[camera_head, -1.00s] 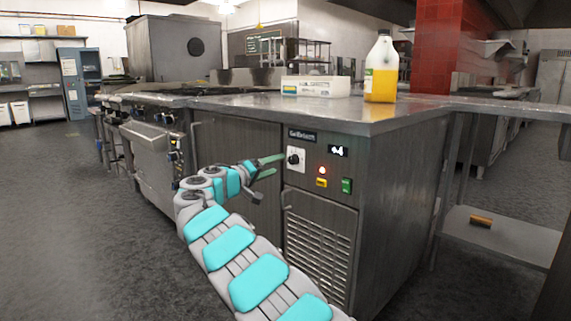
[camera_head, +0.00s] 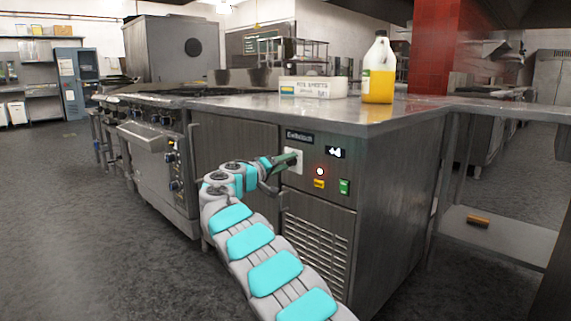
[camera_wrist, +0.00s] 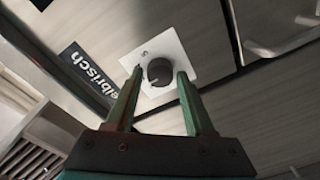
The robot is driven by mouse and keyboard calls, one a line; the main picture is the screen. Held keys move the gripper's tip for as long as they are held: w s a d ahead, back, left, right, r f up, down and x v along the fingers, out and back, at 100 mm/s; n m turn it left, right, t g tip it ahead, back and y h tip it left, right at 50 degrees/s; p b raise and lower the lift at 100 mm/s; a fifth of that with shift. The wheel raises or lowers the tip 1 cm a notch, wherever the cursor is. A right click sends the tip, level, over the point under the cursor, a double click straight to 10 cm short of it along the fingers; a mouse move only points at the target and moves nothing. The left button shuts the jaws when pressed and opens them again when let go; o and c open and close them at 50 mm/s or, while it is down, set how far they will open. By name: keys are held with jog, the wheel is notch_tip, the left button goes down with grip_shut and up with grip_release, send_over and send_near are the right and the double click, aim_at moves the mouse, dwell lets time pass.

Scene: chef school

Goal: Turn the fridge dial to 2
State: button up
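The fridge dial is a round black knob (camera_wrist: 160,72) on a white square plate (camera_wrist: 172,45) on the fridge front. In the wrist view it sits between my two green fingertips, with a gap visible on each side. My gripper (camera_wrist: 160,88) is open around the dial and does not visibly pinch it. In the head view my gripper (camera_head: 283,161) reaches the plate (camera_head: 296,158) and covers most of the dial.
Below the display are a round light (camera_head: 320,171), a yellow switch (camera_head: 319,183) and a green switch (camera_head: 344,187). A jug of yellow liquid (camera_head: 379,85) and a white box (camera_head: 313,87) stand on the counter above. A handle (camera_wrist: 285,40) shows in the wrist view.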

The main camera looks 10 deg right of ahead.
grip_shut()
jog(key=shift+r+n+p, duration=0.15)
jog(key=shift+n+p, duration=0.15)
jog(key=shift+p, duration=0.25)
jog(key=n+p, duration=0.6)
jog(key=p, duration=0.2)
jog(key=shift+n+g+p, duration=0.3)
jog(key=shift+n+p, duration=0.1)
jog(key=shift+f, duration=0.2)
jog(key=shift+o, duration=1.6)
grip_release()
